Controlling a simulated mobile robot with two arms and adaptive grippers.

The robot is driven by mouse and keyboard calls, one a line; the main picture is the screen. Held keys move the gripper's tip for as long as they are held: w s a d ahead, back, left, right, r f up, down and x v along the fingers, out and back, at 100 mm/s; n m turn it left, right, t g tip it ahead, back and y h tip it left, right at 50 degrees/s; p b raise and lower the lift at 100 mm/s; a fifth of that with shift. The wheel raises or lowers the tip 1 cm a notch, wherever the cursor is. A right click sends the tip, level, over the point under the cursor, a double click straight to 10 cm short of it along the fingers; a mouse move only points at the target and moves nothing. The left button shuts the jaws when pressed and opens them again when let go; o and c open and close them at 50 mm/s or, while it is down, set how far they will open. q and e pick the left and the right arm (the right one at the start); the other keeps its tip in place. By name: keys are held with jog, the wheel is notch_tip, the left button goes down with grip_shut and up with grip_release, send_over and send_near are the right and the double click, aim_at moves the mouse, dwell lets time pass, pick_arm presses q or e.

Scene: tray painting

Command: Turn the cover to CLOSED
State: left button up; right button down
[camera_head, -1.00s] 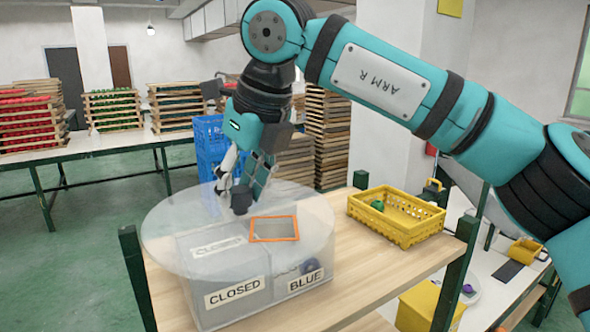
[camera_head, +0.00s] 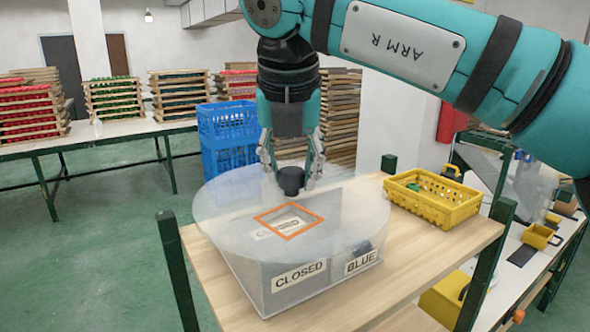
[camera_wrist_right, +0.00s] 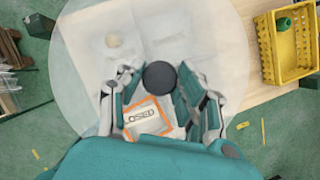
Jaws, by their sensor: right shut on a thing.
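The cover (camera_head: 350,212) is a translucent round disc lying on a grey box (camera_head: 280,270). A black knob (camera_head: 291,181) stands at its middle. The orange-framed window (camera_head: 288,221) in the cover lies partly over the upper CLOSED label. The wrist view shows most of that word inside the window (camera_wrist_right: 147,117). The box front carries a CLOSED label (camera_head: 300,276) at left and a BLUE label (camera_head: 361,263) at right. My right gripper (camera_head: 290,184) points down and is shut on the knob, with its fingers on either side (camera_wrist_right: 160,80). My left gripper is not in view.
The box stands on a wooden table (camera_head: 410,270) with green posts. A yellow crate (camera_head: 432,197) with a green item is to its right. Blue crates (camera_head: 228,135) stand on the floor behind. Bare tabletop lies in front of the box.

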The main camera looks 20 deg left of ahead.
aim_at(285, 204)
jog(key=shift+m, duration=0.6)
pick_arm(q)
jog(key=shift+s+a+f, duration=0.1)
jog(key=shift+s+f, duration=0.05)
pick_arm(e)
jog(key=shift+m+h, duration=0.4)
jog(key=shift+m, duration=0.2)
jog(key=c, duration=0.9)
grip_release()
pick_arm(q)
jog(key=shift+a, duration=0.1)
pick_arm(e)
jog(key=shift+r, duration=0.1)
jog(key=v, duration=0.7)
jog(key=shift+s+r, duration=0.15)
